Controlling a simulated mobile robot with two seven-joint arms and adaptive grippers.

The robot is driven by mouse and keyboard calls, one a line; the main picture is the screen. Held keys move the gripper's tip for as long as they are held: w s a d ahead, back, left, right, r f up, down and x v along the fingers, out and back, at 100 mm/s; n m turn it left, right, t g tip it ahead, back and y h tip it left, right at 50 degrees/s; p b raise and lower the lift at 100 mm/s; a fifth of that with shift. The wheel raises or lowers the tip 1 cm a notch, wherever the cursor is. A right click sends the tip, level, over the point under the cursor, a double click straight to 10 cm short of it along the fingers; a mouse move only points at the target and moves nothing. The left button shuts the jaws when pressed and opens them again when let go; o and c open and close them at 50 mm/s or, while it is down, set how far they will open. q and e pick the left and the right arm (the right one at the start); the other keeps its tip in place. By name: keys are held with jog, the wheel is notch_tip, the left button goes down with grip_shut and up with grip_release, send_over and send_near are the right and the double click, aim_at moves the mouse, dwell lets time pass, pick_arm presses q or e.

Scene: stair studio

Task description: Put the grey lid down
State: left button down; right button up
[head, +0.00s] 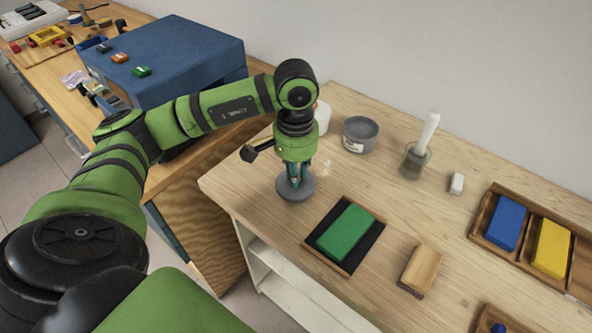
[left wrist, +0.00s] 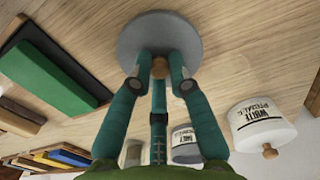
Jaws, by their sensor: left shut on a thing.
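The grey lid (head: 296,191) is a round flat disc with a small wooden knob (left wrist: 160,68). My left gripper (head: 295,180) points straight down over it, near the left end of the light wooden table (head: 262,174). Its teal fingers are shut on the knob, as the left wrist view shows. The lid (left wrist: 150,28) looks level and at or just above the tabletop; I cannot tell whether it touches. A grey jar (head: 360,138) stands farther back to the right, with no knobbed lid visible on it. My right gripper is not in view.
A white jar (left wrist: 262,125) with a knobbed lid stands behind my gripper. A green block on a dark tray (head: 318,262) lies to the front right. A wooden block (head: 420,268), brush glass (head: 414,162), white block (head: 457,184) and tray of coloured blocks (head: 483,217) are farther right.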

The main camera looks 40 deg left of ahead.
pick_arm(q)
jog(key=shift+f, duration=0.5)
jog(key=shift+f+b, duration=0.2)
jog(key=shift+b, duration=0.1)
jog(key=c, duration=1.2)
grip_release()
jog(key=shift+r, duration=0.1)
jog(key=shift+o, duration=0.2)
jog(key=shift+r+p, duration=0.25)
jog(key=shift+p, duration=0.15)
jog(key=shift+w+r+b, duration=0.1)
jog(key=shift+r+b, duration=0.2)
notch_tip(320, 180, up, 11)
jog(key=b, duration=0.1)
